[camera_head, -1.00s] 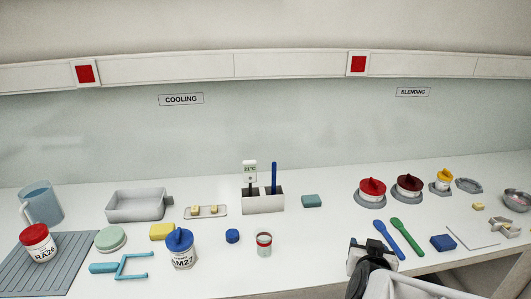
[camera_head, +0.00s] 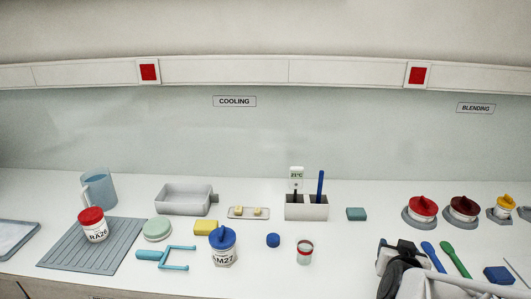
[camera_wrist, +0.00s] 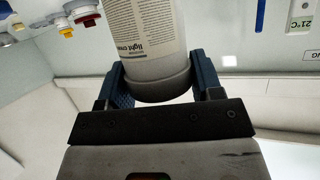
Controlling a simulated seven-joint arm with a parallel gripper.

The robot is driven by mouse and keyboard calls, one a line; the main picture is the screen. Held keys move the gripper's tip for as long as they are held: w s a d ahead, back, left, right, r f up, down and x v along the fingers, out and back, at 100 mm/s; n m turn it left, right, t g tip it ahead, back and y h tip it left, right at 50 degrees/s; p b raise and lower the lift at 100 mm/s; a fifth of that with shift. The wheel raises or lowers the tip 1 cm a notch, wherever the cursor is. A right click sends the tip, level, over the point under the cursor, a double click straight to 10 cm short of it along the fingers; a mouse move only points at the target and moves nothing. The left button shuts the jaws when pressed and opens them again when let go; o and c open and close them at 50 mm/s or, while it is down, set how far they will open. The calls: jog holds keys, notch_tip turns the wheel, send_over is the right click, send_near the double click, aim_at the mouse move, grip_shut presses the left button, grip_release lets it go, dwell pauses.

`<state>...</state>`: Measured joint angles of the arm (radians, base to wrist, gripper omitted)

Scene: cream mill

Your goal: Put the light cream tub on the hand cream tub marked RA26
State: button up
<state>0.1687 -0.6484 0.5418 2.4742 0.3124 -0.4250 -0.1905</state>
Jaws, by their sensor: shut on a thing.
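The hand cream tub marked RA26 (camera_head: 96,230) is white with a red lid. It stands upright on a grey ribbed mat (camera_head: 60,258) at the left of the head view. My gripper (camera_wrist: 162,82) is shut on the light cream tub (camera_wrist: 158,68), whose printed label reads "light cream" in the wrist view. The tub sits between the two dark blue fingers; its far end is cut off by the frame. In the head view my gripper (camera_head: 392,260) is at the lower right, far from the RA26 tub, and the held tub is hard to make out there.
A blue-lidded tub marked M27 (camera_head: 223,250), a teal-handled tool (camera_head: 165,257), a green round lid (camera_head: 157,229) and a blue jug (camera_head: 100,189) stand near the mat. A small red-rimmed jar (camera_head: 304,252) stands left of my gripper.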

jog(key=w+a+r+n+y, duration=0.2)
jog(key=w+a+r+y, duration=0.1)
jog(key=w+a, duration=0.55)
jog(key=w+a+r+n+y, duration=0.2)
jog(key=w+a+r+y, duration=0.1)
jog(key=w+a, duration=0.5)
jog(key=w+a+r+n+y, duration=0.2)
jog(key=w+a, duration=0.1)
jog(key=a, duration=0.7)
jog(key=w+a+r+n+y, duration=0.2)
jog(key=w+a, duration=0.1)
jog(key=a, duration=0.8)
jog(key=a+r+n+g+y, duration=0.1)
jog(key=a+n+g+y, duration=0.2)
jog(key=a, duration=2)
jog(key=s+a+n+g+y, duration=0.1)
jog(key=s+a, duration=0.3)
jog(key=a, duration=0.8)
jog(key=s+a+n+g+y, duration=0.1)
jog(key=s+a+n, duration=0.2)
jog(key=a, duration=1)
jog(key=shift+s+r+g, duration=0.25)
jog(key=shift+s+g, duration=0.1)
jog(key=shift+g, duration=0.05)
jog(key=shift+y, duration=0.3)
jog(key=shift+f, duration=2.05)
